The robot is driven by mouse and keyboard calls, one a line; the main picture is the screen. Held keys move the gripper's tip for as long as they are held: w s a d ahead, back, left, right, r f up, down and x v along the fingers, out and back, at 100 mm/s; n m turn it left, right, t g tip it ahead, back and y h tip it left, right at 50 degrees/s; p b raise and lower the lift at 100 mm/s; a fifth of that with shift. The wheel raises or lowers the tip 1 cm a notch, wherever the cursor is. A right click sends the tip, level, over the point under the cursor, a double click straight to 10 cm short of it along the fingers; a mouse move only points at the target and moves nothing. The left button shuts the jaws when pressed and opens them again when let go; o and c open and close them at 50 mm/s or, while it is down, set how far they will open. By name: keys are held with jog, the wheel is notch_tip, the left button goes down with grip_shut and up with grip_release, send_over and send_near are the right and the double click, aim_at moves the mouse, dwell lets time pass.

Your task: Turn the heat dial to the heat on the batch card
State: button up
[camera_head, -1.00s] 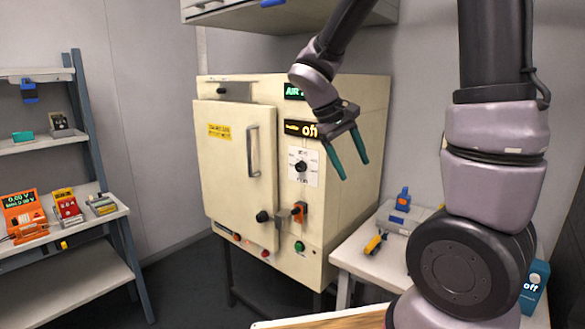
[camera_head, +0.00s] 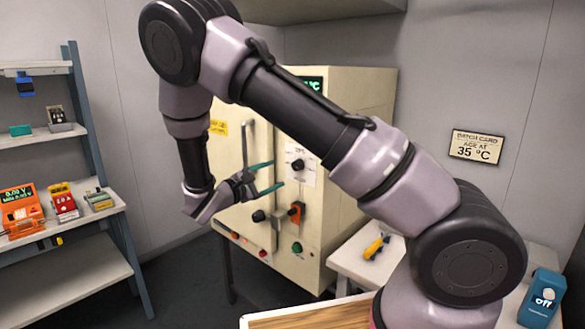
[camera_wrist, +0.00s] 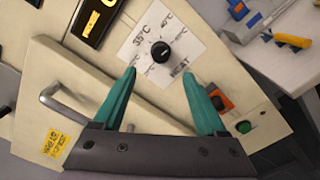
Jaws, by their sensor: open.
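The heat dial (camera_head: 298,164) is a round black knob on a white plate on the oven's front. In the wrist view the dial (camera_wrist: 162,53) lies just beyond the gap between my fingertips, apart from them. Its plate carries "HEAT", "35°C" and "40°C" marks; I cannot clearly tell where the knob points. The batch card (camera_head: 475,147) on the back wall reads "AGE AT 35 °C". My gripper (camera_head: 277,176) has teal fingers, is open and empty, and reaches toward the dial from the left. In the wrist view my gripper (camera_wrist: 160,72) spans wider than the knob.
The cream oven (camera_head: 350,100) has a door handle (camera_head: 247,150), a black knob (camera_head: 258,216), an orange switch (camera_head: 296,212) and a green button (camera_head: 297,247) near the dial. A shelf unit (camera_head: 90,230) with instruments stands left. A side table (camera_head: 350,262) stands right.

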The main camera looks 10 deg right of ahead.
aim_at(295, 166)
jog(key=x, duration=0.9)
jog(key=shift+w+d, duration=0.15)
jog(key=shift+d, duration=0.1)
grip_shut()
